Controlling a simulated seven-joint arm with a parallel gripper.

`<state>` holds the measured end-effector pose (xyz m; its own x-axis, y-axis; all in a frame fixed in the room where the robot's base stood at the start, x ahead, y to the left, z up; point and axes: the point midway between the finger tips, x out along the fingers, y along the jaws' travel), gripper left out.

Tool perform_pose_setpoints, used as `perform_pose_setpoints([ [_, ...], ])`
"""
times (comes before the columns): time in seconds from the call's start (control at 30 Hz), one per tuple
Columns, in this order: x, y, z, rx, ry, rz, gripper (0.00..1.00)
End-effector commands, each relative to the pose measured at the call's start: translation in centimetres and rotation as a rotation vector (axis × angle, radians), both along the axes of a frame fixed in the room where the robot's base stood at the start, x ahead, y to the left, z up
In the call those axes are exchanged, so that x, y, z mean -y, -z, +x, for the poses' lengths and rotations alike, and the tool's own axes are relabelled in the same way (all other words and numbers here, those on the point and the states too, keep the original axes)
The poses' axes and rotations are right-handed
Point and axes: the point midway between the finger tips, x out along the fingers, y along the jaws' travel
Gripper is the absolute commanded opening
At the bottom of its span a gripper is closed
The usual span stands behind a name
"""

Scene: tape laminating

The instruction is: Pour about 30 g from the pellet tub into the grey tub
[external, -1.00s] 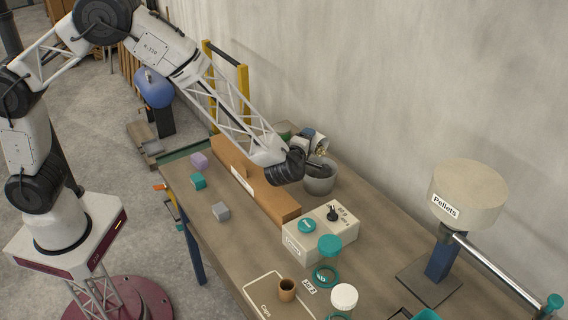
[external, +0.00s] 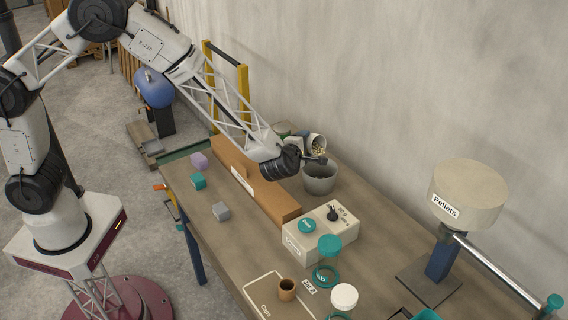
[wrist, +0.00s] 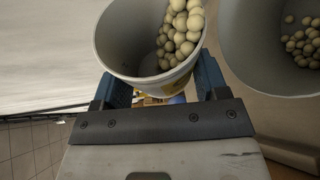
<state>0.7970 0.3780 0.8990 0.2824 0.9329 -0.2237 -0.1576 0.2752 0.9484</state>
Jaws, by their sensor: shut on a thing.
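The pellet tub (external: 317,141) is white and held in the air, tipped with its mouth toward the grey tub. My gripper (wrist: 158,88) is shut on the pellet tub (wrist: 118,38), one blue finger on each side. Round cream pellets (wrist: 183,36) lie in it along its right wall, close to the rim. The grey tub (external: 319,183) stands upright on the table, just below the held tub. In the wrist view the grey tub (wrist: 258,58) is at the right, with several pellets (wrist: 303,42) inside. I see no pellets in the air.
A long cardboard box (external: 262,190) lies left of the grey tub. A cream box (external: 318,235) with a teal disc and black knob stands in front. A Pellets dispenser (external: 468,195) stands at the right. The wall (external: 400,80) is close behind the grey tub.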

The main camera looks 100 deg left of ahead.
Motion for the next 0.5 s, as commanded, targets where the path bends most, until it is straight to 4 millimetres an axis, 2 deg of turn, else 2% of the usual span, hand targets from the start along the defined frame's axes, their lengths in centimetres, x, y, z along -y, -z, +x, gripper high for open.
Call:
perform_pose_setpoints([
  [0.5,-0.2,0.55,-0.24,0.084,-0.001,-0.062,0.42],
])
